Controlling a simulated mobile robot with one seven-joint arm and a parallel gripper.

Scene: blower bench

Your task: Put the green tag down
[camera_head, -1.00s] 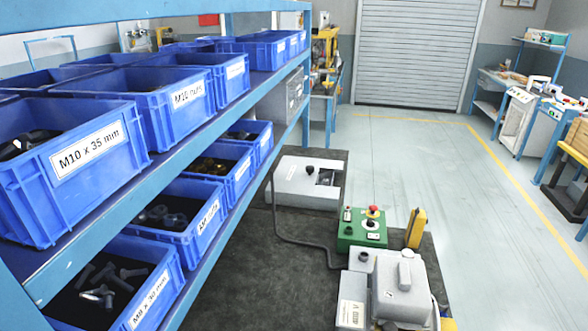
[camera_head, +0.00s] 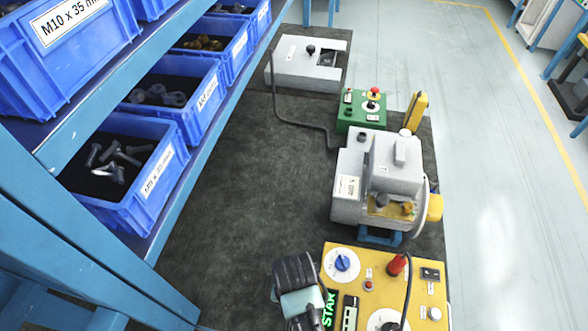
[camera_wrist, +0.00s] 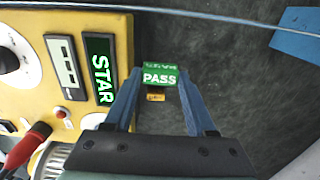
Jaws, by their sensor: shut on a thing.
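The green tag (camera_wrist: 160,76), marked PASS, sits between the two blue fingers of my gripper (camera_wrist: 160,82) in the wrist view. My gripper is shut on it. The tag appears to be held above the dark mat, just beside the edge of the yellow control box; its exact height cannot be told. A small orange label shows just below the tag. In the head view my gripper is at the bottom, left of the yellow box, and the tag cannot be made out there.
The yellow control box (camera_head: 376,276) has a green STAR-lettered display (camera_wrist: 101,68), a blue knob and a red-handled plug (camera_wrist: 28,146). A grey blower machine (camera_head: 372,185) and a green box (camera_head: 358,112) stand behind. The dark mat (camera_head: 240,215) is clear left of them. Shelving with blue bins (camera_head: 133,172) borders it.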

